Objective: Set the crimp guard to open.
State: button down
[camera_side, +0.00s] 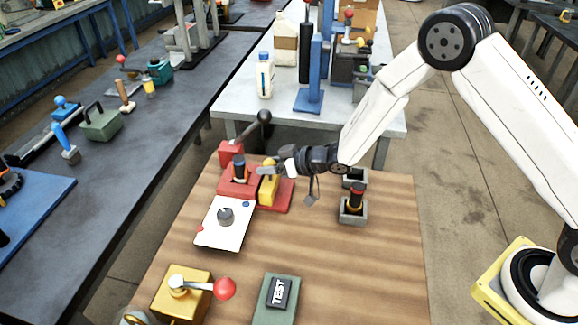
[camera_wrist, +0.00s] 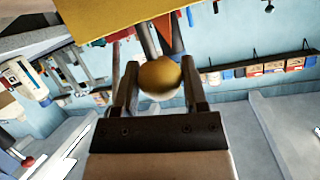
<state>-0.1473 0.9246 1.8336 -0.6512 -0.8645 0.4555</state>
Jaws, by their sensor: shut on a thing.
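The crimp guard is most likely the yellow upright part (camera_side: 268,190) on the red crimp device (camera_side: 231,187) at the far side of the wooden table. My gripper (camera_side: 271,169) is at the top of this yellow part, reaching in from the right. In the wrist view my gripper (camera_wrist: 158,84) is shut on a round yellow knob (camera_wrist: 160,74), with a finger on each side. A yellow panel (camera_wrist: 110,18) fills the top of that view. Whether the guard stands open or closed cannot be told.
A black-knobbed lever (camera_side: 263,118) rises behind the device. A white plate with a grey dial (camera_side: 225,216) lies in front. Grey holders, one with a dark plug (camera_side: 355,200), stand right. A red-knobbed yellow box (camera_side: 184,290) and TEST block (camera_side: 279,293) are nearest. The table's right middle is clear.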

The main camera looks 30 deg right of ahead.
jog(key=shift+d, duration=0.1)
jog(key=shift+s+d+f, duration=0.1)
jog(key=shift+s+d, duration=1.4)
jog(key=shift+s, duration=0.05)
jog(key=shift+c, duration=0.7)
grip_release()
notch_tip(320, 180, up, 8)
jog(key=s+d, duration=0.1)
jog(key=s, duration=0.1)
jog(key=shift+s+d, duration=0.15)
jog(key=shift+d, duration=0.2)
